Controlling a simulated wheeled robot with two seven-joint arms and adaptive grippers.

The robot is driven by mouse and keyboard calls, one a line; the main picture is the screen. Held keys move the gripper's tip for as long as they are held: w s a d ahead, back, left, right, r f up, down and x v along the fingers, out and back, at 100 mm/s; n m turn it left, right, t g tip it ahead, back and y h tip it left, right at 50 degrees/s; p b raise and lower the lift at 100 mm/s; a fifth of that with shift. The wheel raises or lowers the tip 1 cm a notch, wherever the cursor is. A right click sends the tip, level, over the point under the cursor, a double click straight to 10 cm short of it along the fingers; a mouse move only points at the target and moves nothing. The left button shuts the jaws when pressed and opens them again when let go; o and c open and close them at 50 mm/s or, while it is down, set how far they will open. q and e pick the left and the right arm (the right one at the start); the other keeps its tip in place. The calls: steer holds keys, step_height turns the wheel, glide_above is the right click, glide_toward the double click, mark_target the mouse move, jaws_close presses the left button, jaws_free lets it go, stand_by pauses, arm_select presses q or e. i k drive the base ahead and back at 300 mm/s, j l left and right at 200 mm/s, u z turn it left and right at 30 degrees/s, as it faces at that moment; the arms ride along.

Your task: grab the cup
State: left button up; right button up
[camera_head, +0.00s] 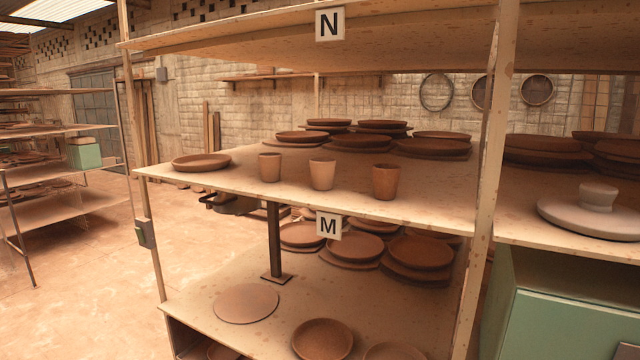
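Three clay cups stand upright in a row near the front of the middle shelf. The left cup (270,167) is brown, the middle cup (322,174) is a paler tan, and the right cup (385,181) is darker reddish brown and looks largest. They stand apart from each other. The frame does not tell which one is the task's cup. Neither of my grippers shows in the head view.
The shelf (225,178) is marked M; a board marked N (329,24) hangs above it. A plate (201,162) lies left of the cups, with stacked plates (357,141) behind. A post (485,180) stands to the right. Open floor (80,270) lies left.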

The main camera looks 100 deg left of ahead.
mark_target(386, 177)
steer(key=u, duration=2.15)
